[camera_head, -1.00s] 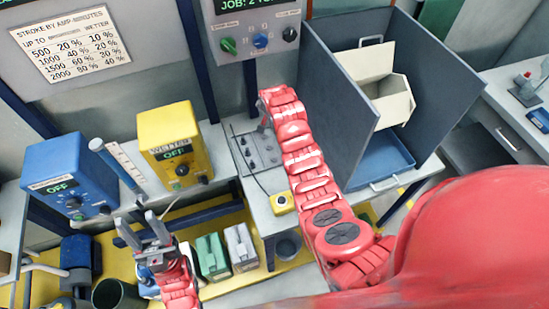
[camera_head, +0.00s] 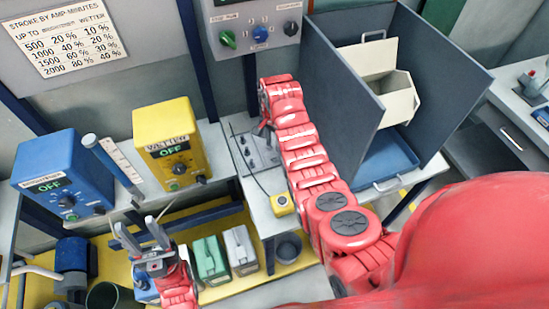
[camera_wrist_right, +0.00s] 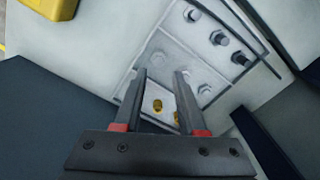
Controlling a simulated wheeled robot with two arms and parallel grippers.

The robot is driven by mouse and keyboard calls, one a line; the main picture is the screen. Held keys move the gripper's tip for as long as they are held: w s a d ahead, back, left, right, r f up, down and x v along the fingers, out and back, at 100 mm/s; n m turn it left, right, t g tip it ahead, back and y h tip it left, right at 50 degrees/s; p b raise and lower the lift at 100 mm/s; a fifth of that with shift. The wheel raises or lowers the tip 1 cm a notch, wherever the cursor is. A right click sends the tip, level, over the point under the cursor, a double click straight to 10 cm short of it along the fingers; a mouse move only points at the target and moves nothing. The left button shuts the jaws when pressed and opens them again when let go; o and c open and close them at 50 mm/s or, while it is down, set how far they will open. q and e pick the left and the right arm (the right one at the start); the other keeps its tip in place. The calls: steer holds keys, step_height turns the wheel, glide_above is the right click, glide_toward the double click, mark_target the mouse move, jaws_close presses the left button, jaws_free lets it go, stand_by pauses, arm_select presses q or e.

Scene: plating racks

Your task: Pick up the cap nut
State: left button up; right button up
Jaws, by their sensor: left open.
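A grey plate (camera_head: 255,148) with several small metal studs or nuts lies on the bench in the head view. My left gripper (camera_head: 137,232) is open and empty, away from the plate.
A yellow button box (camera_head: 283,205) sits at the bench's front edge. A dark partition (camera_head: 340,95) and a blue tray (camera_head: 388,160) stand right of the plate. Blue (camera_head: 62,180) and yellow (camera_head: 170,145) control boxes stand to the left. Small canisters (camera_head: 210,260) sit below.

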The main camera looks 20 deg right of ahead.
mark_target(274, 156)
steer(key=shift+f, duration=0.95)
steer(key=shift+d+f+p, duration=0.1)
steer(key=shift+f+p, duration=0.4)
steer(key=shift+p, duration=0.25)
steer(key=shift+f, duration=0.9)
step_height(274, 156, down, 2)
steer(key=shift+f+b, duration=0.1)
steer(key=shift+b, duration=0.4)
steer(key=shift+d+f, duration=0.1)
jaws_close()
